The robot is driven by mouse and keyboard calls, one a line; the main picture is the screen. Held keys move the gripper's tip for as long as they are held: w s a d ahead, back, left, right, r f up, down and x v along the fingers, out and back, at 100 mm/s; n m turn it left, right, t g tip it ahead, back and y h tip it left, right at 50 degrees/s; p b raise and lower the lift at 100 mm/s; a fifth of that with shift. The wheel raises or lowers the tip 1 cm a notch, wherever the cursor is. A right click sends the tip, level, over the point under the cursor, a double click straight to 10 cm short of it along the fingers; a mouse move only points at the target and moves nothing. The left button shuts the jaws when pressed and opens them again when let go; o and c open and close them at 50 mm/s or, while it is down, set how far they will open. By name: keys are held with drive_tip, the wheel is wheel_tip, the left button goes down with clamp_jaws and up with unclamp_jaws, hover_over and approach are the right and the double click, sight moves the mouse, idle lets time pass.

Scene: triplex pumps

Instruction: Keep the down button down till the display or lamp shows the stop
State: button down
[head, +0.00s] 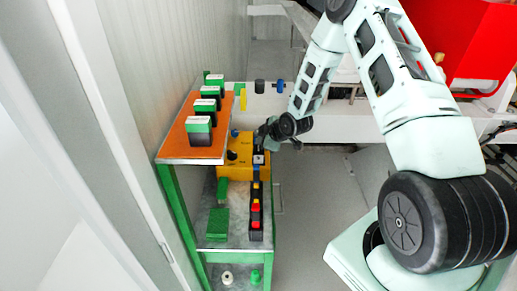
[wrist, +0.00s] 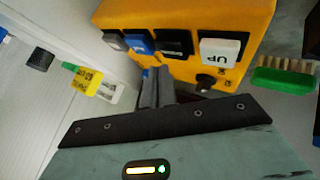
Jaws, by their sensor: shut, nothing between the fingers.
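The yellow control box (wrist: 210,20) fills the upper middle of the wrist view and sits on the bench in the head view (head: 240,171). Along its edge are a white button marked UP (wrist: 219,51), a black button or panel (wrist: 173,43), a blue button (wrist: 139,42) and a grey one (wrist: 115,41). No legible "down" label shows, and no lit lamp or readable display. My gripper (wrist: 157,72) is shut and empty, its fingertips at the box below the blue and black pieces. I cannot tell whether they touch a button. In the head view my gripper (head: 262,137) is at the box's right side.
A dark knob (wrist: 206,81) sticks out near the UP button. A green brush (wrist: 284,76) lies to the right, and a yellow-green tagged item (wrist: 85,80) to the left. An orange shelf (head: 190,145) with green-and-black blocks stands left of the box. Red and yellow buttons (head: 256,207) lie in front.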

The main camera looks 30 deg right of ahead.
drive_tip(key=shift+r+p, duration=1.25)
drive_tip(key=shift+r, duration=1.2)
drive_tip(key=s+a+r+m+g, duration=0.2)
drive_tip(key=s+a+r+m, duration=0.3)
drive_tip(key=s, duration=0.4)
drive_tip(key=s+a+r+m+g+h, duration=0.1)
drive_tip(key=s+a+r+m+g, duration=0.1)
drive_tip(key=s+r, duration=0.5)
drive_tip(key=s+a+r+m+g, duration=0.3)
drive_tip(key=s+a+r+m, duration=0.15)
drive_tip(key=s, duration=0.55)
drive_tip(key=s+a+f+n+g+b, duration=0.1)
drive_tip(key=s+a+f+n+b, duration=0.3)
drive_tip(key=a, duration=0.4)
drive_tip(key=s+a+f+n+g+b, duration=0.1)
drive_tip(key=s+a+f+n+b, duration=0.3)
drive_tip(key=s+a+b, duration=0.2)
drive_tip(key=s+a, duration=0.2)
drive_tip(key=a, duration=0.1)
drive_tip(key=shift+s+a+f+n+b, duration=0.15)
drive_tip(key=shift+a+f+n+b, duration=0.05)
drive_tip(key=shift+a+n+b, duration=0.15)
